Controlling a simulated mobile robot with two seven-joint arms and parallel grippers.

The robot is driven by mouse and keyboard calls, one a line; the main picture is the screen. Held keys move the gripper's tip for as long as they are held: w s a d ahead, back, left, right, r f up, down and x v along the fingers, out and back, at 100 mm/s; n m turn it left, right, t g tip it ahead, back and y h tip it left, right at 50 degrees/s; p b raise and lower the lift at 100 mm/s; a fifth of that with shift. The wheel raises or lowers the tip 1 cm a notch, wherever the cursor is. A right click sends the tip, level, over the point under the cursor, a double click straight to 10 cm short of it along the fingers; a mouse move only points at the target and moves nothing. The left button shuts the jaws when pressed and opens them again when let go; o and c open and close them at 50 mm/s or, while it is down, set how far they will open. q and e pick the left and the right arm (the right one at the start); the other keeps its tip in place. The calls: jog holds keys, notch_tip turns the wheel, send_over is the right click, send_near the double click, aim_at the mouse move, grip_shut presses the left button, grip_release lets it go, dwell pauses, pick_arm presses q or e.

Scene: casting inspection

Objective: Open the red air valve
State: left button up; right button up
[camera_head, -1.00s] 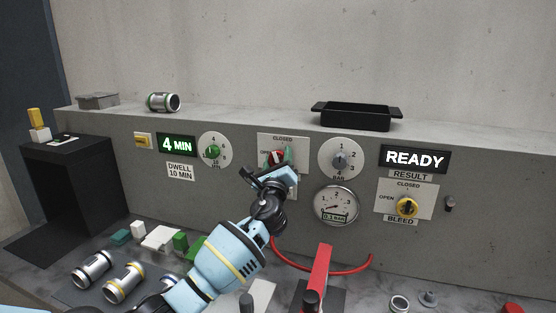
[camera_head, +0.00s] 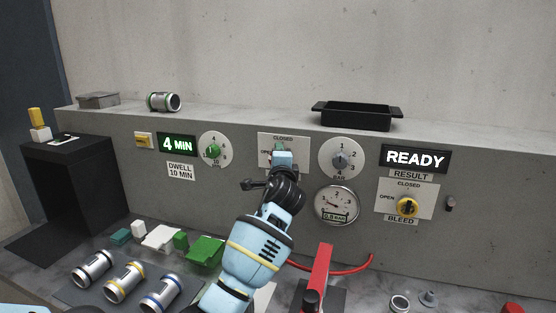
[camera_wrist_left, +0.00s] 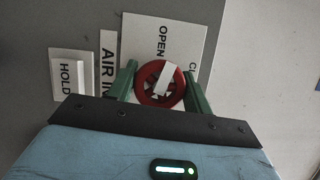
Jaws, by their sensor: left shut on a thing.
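The red air valve (camera_wrist_left: 147,94) is a round red knob with a white bar, on a white plate (camera_wrist_left: 180,35) marked OPEN and CLOSED. In the wrist view, the bar is tilted, its upper end between the two words and nearer OPEN. My left gripper (camera_wrist_left: 161,88) has one green finger on each side of the knob and is shut on it. In the head view, my left gripper (camera_head: 281,158) is at the panel and hides most of the valve. My right gripper is not in view.
A pressure gauge (camera_head: 336,204) and a bar dial (camera_head: 341,159) are right of the valve. A red lever (camera_head: 318,278) stands on the bench in front. Metal cylinders (camera_head: 125,282) lie at front left.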

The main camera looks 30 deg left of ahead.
pick_arm(q)
jog(key=shift+n+g+h, duration=0.3)
jog(key=shift+n+g, duration=0.1)
jog(key=shift+n, duration=1)
jog(key=o, duration=1)
jog(key=shift+v, duration=3.95)
